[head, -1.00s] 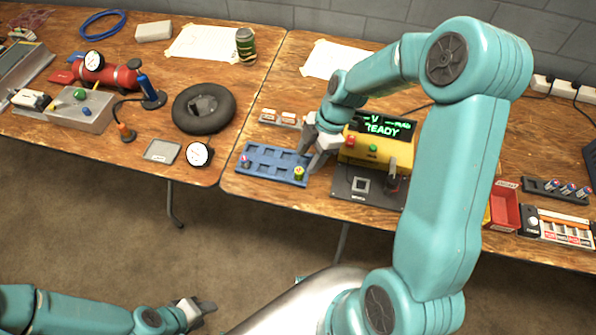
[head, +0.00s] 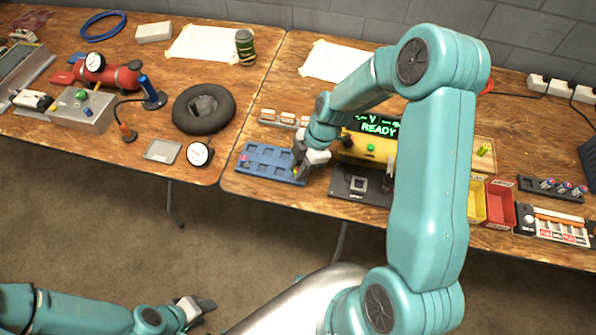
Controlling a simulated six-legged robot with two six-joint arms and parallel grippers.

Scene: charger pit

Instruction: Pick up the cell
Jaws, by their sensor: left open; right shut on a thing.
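A blue tray (head: 262,172) with several square pockets lies near the front edge of the right table. A small cell (head: 245,162) with a reddish-purple top stands at its left end. My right gripper (head: 299,171) is over the tray's right end, pointing down, and is shut on the yellow cell there. The fingers hide most of that cell, and I cannot tell whether it is still in its pocket. My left gripper (head: 207,305) is open and empty, low in front of the tables, above the floor.
The yellow charger with a green READY display (head: 379,128) stands right of the tray, a dark plate with a square socket (head: 357,185) before it. Yellow and red bins (head: 500,207) and a dark rack of cells (head: 552,189) are further right. A gauge (head: 199,154) sits left.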

